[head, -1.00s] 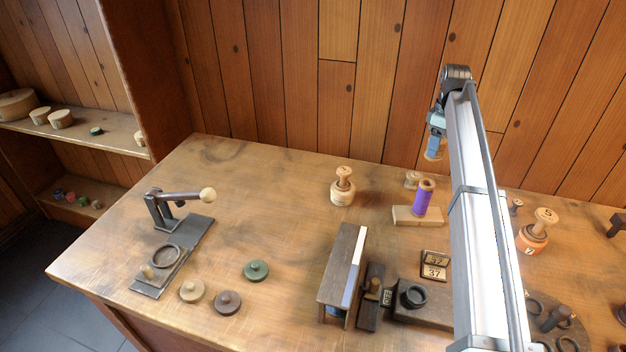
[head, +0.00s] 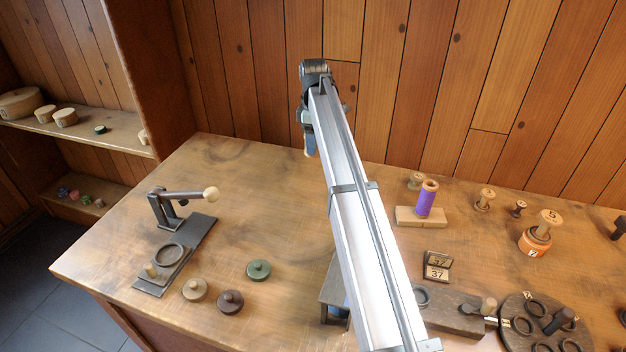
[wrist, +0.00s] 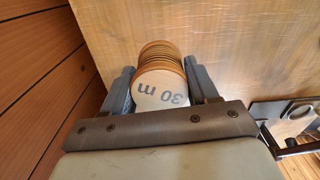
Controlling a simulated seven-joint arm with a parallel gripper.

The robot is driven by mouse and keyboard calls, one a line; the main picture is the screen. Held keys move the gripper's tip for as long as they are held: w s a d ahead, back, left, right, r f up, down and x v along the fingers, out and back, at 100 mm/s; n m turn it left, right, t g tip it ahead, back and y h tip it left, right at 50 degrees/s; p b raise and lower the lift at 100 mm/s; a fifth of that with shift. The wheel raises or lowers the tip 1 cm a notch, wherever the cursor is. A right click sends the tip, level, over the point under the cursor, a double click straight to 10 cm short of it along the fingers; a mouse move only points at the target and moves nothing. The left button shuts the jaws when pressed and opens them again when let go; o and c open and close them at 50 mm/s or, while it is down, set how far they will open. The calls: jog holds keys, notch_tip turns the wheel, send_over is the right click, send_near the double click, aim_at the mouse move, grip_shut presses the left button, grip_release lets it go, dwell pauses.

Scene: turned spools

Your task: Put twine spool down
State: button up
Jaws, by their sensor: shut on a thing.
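The twine spool (wrist: 160,88) shows in the wrist view with a pale round end marked "30 m" and tan windings behind it. My gripper (wrist: 161,72) is shut on it, one grey finger on each side. In the head view my gripper (head: 309,140) is high over the back of the workbench (head: 250,190), in front of the plank wall. Only a small tan bit of the spool shows there below the fingers. In the wrist view the spool is in front of bare bench top, and its gap above the wood is hard to judge.
A lever press (head: 175,235) stands at left, with green (head: 258,270), tan (head: 195,289) and brown (head: 230,301) knobbed discs near it. A purple spool (head: 427,198) stands on a wooden block at right. An orange-based spool (head: 538,235) is farther right. The back left bench is clear.

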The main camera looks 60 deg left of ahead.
jog(key=shift+a+n, duration=0.2)
jog(key=shift+n, duration=0.6)
jog(key=n, duration=0.2)
jog(key=shift+n, duration=0.4)
jog(key=shift+f+n, duration=0.1)
jog(key=shift+n, duration=0.2)
notch_tip(320, 180, down, 10)
jog(key=shift+r, duration=0.15)
jog(key=o, duration=1.1)
notch_tip(320, 180, up, 12)
